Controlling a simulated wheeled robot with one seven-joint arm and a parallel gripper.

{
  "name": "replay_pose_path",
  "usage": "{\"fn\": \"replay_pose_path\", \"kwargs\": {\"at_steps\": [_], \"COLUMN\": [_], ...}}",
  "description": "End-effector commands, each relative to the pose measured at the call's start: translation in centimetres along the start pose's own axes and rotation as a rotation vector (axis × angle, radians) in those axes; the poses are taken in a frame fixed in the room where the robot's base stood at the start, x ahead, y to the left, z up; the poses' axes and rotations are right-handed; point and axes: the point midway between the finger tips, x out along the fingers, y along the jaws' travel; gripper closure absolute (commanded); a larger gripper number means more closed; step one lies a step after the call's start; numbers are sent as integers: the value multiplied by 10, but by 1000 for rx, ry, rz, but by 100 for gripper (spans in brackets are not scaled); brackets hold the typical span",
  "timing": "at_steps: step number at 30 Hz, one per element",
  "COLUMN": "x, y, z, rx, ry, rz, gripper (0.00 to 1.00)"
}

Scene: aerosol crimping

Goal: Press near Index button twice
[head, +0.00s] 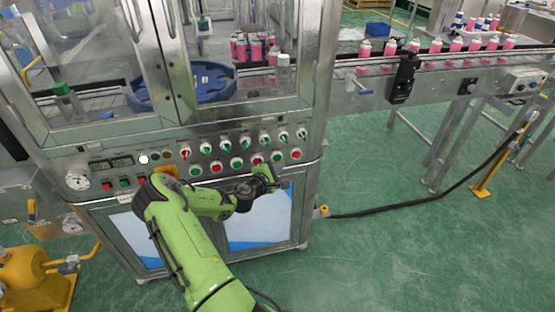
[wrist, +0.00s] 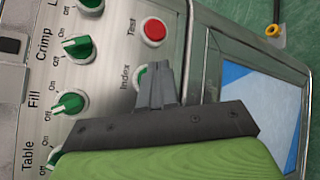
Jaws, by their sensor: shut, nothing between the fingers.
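The green Index button (wrist: 139,76) is on the panel in the wrist view, beside its "Index" label and partly covered by my fingers. My gripper (wrist: 155,72) is shut and empty, its fingertips over the right edge of that button in the picture. I cannot tell whether they touch it. In the head view my gripper (head: 268,174) is just below the lower row of red and green buttons, near the panel's right part. Labels are too small to read there.
A red Test button (wrist: 154,30) sits above Index in the wrist view. Green Crimp (wrist: 78,47) and Fill (wrist: 70,103) knobs lie to the left. A conveyor (head: 440,62) with pink cans runs right of the machine. Green floor at right is mostly clear, crossed by a black cable.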

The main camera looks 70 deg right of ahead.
Motion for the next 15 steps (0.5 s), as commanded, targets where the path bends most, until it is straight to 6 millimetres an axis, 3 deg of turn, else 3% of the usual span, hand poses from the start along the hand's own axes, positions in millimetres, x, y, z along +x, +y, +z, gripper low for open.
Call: {"fn": "replay_pose_path", "kwargs": {"at_steps": [15], "x": [5], "y": [4], "z": [-3], "rx": [0], "ry": [0], "rz": [1], "gripper": [100]}}
